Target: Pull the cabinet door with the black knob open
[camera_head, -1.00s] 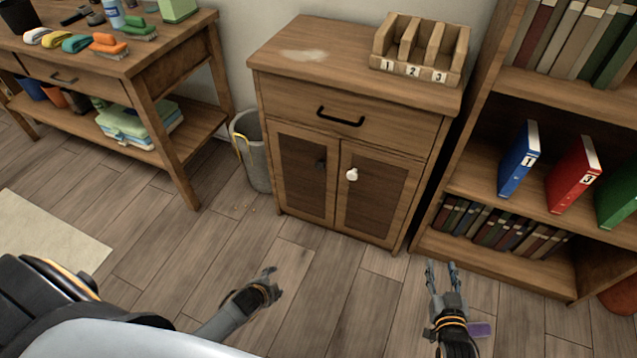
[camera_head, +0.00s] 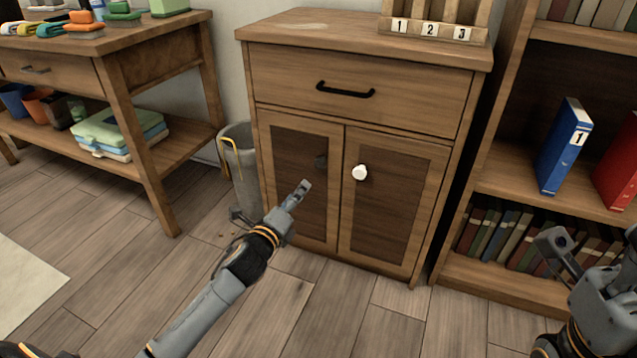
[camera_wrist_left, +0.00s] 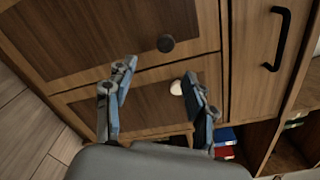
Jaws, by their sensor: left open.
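The wooden cabinet (camera_head: 265,75) has two shut doors. The left door (camera_head: 298,218) bears the black knob (camera_head: 320,161); the right door (camera_head: 385,262) bears a white knob (camera_head: 360,172). My left gripper (camera_head: 270,201) is open and empty in front of the left door, below and left of the black knob in the head view. In the left wrist view, the black knob (camera_wrist_left: 166,43) shows just beyond the spread fingers (camera_wrist_left: 158,78), and the white knob (camera_wrist_left: 177,87) shows beside one finger. My right gripper (camera_head: 592,240) is at the right edge, partly cut off, its fingers apart.
A drawer with a black handle (camera_head: 345,91) is above the doors. A grey bin (camera_head: 238,165) stands left of the cabinet, beside a workbench (camera_head: 135,100). A bookshelf (camera_head: 510,170) stands on the right. The floor before the cabinet is clear.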

